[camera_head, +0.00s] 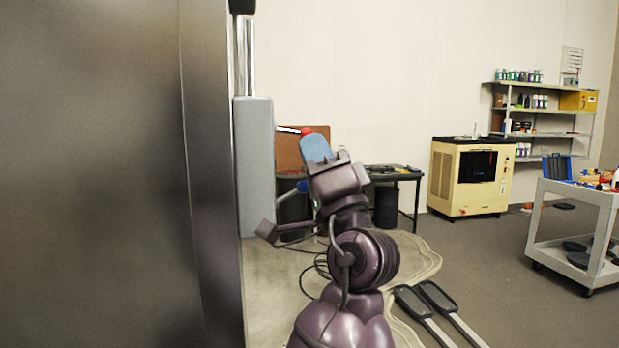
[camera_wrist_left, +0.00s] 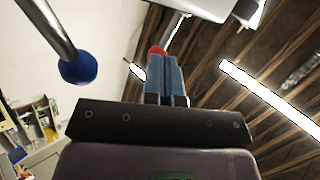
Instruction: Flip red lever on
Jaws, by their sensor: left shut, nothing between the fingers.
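The red lever's round red knob (camera_head: 306,131) shows just above my left fingertips in the head view. Its thin pale rod runs left to a tall grey box (camera_head: 255,165), nearly level. In the left wrist view the red knob (camera_wrist_left: 157,50) peeks out behind the fingertips, mostly hidden. My left gripper (camera_head: 315,148) has its blue fingers closed together, pointing up, right under the knob. I cannot tell whether they touch it. The closed fingers (camera_wrist_left: 167,75) also show in the wrist view. My right gripper is not in view.
A blue ball knob (camera_wrist_left: 78,68) on a metal rod is left of the fingers; it shows lower down in the head view (camera_head: 303,187). A large dark metal panel (camera_head: 100,170) fills the left. A cream machine (camera_head: 468,178) and a white cart (camera_head: 575,225) stand farther right.

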